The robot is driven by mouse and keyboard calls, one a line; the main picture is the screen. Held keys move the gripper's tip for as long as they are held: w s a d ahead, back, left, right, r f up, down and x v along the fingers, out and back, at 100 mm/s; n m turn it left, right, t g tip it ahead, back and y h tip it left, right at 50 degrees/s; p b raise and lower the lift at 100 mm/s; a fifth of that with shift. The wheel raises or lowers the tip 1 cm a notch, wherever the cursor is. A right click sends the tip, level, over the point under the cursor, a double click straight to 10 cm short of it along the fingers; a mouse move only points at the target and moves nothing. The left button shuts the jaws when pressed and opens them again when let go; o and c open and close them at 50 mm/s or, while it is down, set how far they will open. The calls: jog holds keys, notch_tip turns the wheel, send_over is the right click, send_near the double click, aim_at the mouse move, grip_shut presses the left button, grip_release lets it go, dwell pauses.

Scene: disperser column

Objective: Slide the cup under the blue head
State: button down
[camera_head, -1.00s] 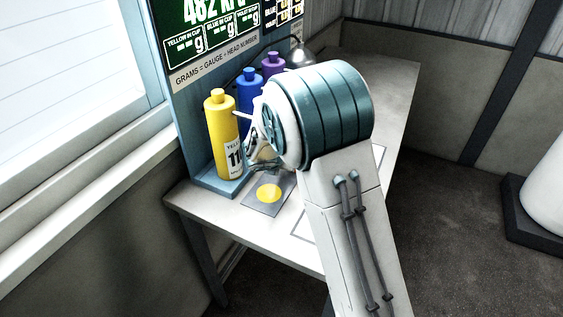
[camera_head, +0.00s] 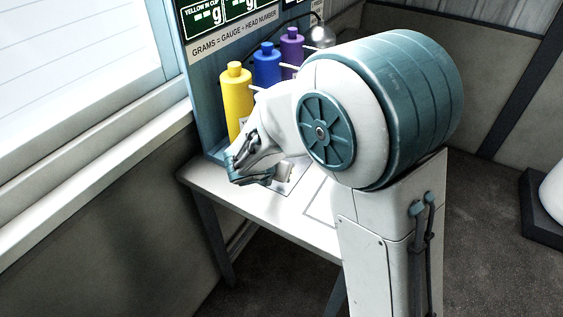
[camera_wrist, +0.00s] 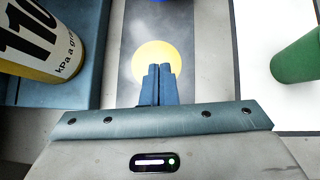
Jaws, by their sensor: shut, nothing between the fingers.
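My gripper (camera_wrist: 160,84) is shut and empty in the wrist view, its fingertips over the near part of a yellow spot (camera_wrist: 157,54) on a grey plate. In the head view my gripper (camera_head: 250,173) is low in front of the yellow bottle. A green rounded object (camera_wrist: 297,58), perhaps the cup, stands on a white area at the right of the wrist view, apart from the fingers. The blue bottle (camera_head: 267,65) stands between the yellow and purple ones in the head view; its dispensing head is not clearly visible. My arm hides much of the table.
The yellow bottle (camera_head: 237,98) stands on the left; its lower part (camera_wrist: 42,38) shows close at the left of the wrist view. The table's front left corner (camera_head: 205,182) is bare.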

jog(key=c, duration=2.1)
grip_release()
jog(key=shift+c, duration=0.2)
